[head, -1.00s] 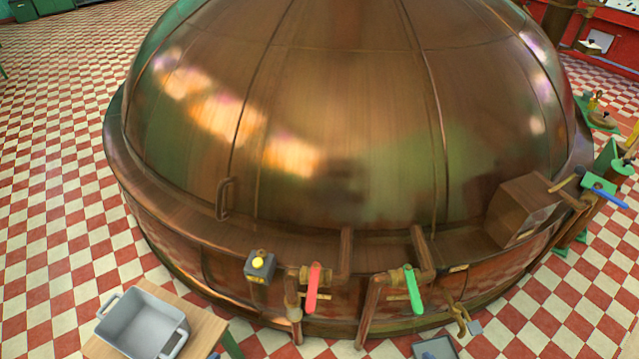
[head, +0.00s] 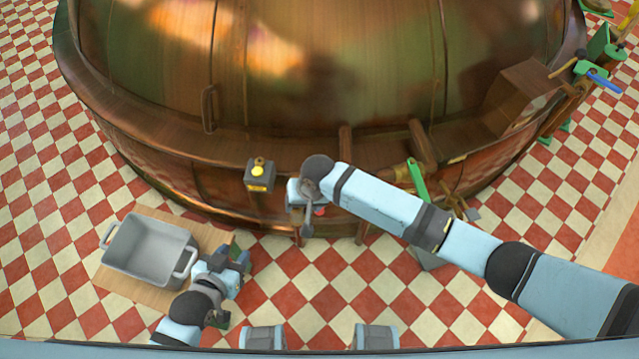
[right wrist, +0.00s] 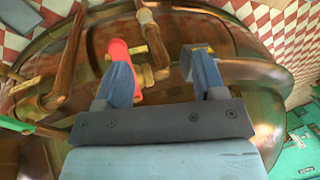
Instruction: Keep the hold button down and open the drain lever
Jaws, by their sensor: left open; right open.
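The hold button, a yellow knob (head: 258,168) on a dark box, sits on the kettle's lower rim in the head view. A red lever (right wrist: 118,50) and a green lever (head: 417,181) are on pipes to its right; I cannot tell which is the drain lever. My right gripper (right wrist: 160,68) is open at the kettle front. In the right wrist view its left finger overlaps the red lever, and the button box shows behind its right fingertip; contact cannot be told. In the head view my right arm hides most of the red lever. My left gripper (head: 241,262) is open, beside the tray, below the button.
A grey tray (head: 150,281) with handles stands on a small wooden table (head: 120,283) at the lower left. The copper kettle (head: 330,70) fills the back. Pipes and more levers (head: 597,76) are at the right. Checkered floor lies open in front.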

